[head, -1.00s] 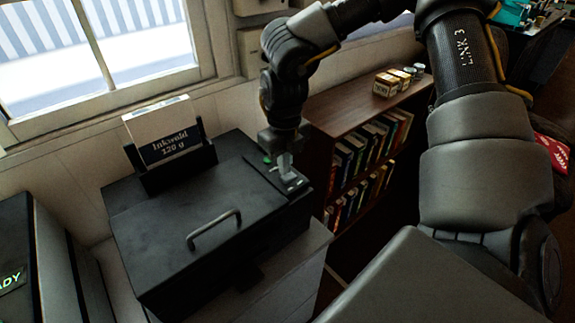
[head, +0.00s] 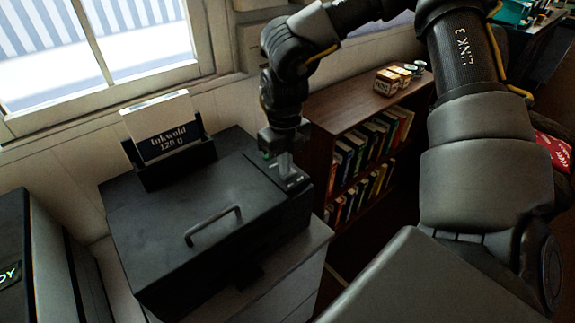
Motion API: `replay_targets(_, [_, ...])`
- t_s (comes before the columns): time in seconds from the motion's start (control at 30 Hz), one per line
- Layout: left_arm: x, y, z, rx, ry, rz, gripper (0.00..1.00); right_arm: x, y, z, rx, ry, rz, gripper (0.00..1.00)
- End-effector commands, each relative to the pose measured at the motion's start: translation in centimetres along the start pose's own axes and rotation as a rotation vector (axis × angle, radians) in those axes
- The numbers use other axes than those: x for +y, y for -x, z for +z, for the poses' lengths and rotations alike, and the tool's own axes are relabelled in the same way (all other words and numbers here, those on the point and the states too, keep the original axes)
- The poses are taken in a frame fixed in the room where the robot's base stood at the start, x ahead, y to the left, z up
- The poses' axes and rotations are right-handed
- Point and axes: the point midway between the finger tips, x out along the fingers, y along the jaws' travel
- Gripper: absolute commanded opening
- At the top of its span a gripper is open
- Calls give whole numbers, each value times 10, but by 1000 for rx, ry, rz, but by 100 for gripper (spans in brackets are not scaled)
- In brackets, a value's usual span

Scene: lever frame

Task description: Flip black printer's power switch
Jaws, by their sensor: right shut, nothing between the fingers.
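The black printer (head: 185,215) stands on a light cabinet at centre left, with a handle on its lid and a paper holder at its back. A small control panel (head: 298,181) lies along its right edge. My right gripper (head: 285,172) is shut and points down at this panel, its fingertips at or just above it. The power switch itself cannot be made out; the fingers cover part of the panel. Whether the fingertips touch is unclear. My left gripper is out of view.
A paper stack labelled Inkwald (head: 160,125) stands in the holder behind the lid. A wooden bookshelf (head: 350,105) with small boxes on top stands close to the right. Another dark machine (head: 12,245) with a lit display is at far left. A window is behind.

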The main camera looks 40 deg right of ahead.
Motion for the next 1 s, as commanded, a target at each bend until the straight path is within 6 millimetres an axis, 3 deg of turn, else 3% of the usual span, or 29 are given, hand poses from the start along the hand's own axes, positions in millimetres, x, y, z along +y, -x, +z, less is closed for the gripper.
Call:
replay_targets(0.63, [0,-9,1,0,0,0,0,0,-8,0,0,0,0,0])
replay_targets(1.0, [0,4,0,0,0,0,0,0,20,0,-2,0,-1,0])
